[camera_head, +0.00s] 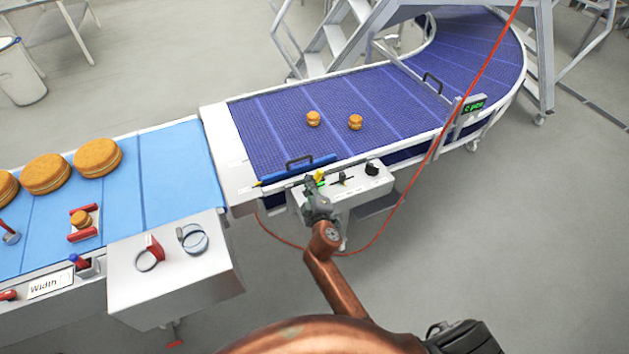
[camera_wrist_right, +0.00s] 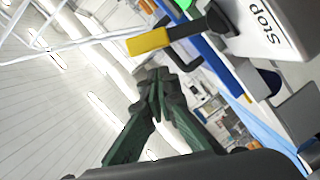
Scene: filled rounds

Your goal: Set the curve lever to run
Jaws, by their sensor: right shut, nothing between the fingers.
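A grey-white control box (camera_head: 350,196) is on the near side of the blue curved conveyor (camera_head: 345,95). A lever with a yellow handle (camera_head: 319,177) is at its left; in the right wrist view the yellow handle (camera_wrist_right: 150,41) has a black shaft, and a label reading "Stop" (camera_wrist_right: 262,25) is near it. A black lever (camera_head: 343,179) and a black knob (camera_head: 372,168) are further right. My right gripper (camera_head: 313,187) is shut and empty, just below the yellow handle; its fingertips (camera_wrist_right: 155,76) look apart from the handle, though contact is hard to judge. My left gripper is out of view.
A red cable (camera_head: 434,148) hangs across the curve and right of my arm. Two small filled rounds (camera_head: 334,120) lie on the blue belt. A green display (camera_head: 473,106) stands on the curve's near rail. A light-blue conveyor (camera_head: 170,165) with larger rounds is at left.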

